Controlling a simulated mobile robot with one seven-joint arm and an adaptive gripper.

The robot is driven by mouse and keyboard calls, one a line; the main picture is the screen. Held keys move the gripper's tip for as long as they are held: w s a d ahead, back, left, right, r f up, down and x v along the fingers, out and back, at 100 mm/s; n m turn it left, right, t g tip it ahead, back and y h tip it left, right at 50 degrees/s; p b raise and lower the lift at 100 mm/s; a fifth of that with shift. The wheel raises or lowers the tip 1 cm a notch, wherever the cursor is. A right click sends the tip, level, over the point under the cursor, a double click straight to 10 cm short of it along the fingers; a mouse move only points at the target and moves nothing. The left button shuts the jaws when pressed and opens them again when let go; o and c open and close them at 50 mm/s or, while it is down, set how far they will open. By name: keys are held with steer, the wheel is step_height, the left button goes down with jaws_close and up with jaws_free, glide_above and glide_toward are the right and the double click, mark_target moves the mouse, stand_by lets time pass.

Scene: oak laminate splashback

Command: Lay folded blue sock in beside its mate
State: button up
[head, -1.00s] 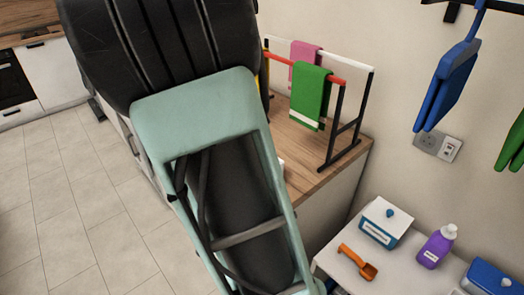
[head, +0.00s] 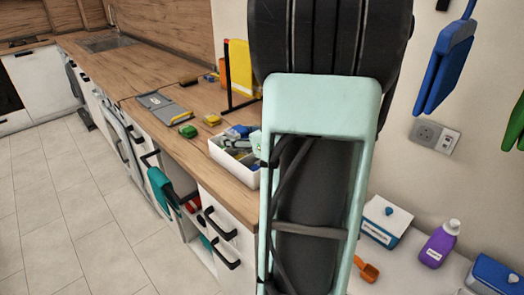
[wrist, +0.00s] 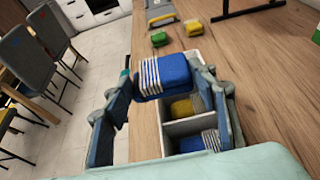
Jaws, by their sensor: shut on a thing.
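My gripper (wrist: 162,80) is shut on a folded blue sock (wrist: 174,72) with a white-striped end, held above a white divided box (wrist: 183,127). In the head view the box (head: 233,177) stands at the counter's front edge; my arm hides most of my gripper there. In the wrist view, a yellow folded sock (wrist: 182,108) with a striped end lies in one compartment. A blue folded sock with a striped end, its mate (wrist: 192,145), lies in the compartment nearer the camera. The held sock is tilted and apart from the mate.
A green folded sock (head: 188,131) and a yellow one (head: 211,119) lie on the counter beyond the box, near a grey board (head: 163,106).

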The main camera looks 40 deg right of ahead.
steer(key=s+d, duration=0.1)
steer(key=s+d+f+b, duration=0.1)
steer(key=s, duration=0.1)
steer(key=s+d, duration=0.1)
steer(key=s, duration=0.1)
steer(key=shift+f, duration=0.2)
steer(key=shift+s+d+b, duration=0.15)
steer(key=shift+s+b, duration=0.15)
steer(key=shift+s, duration=0.15)
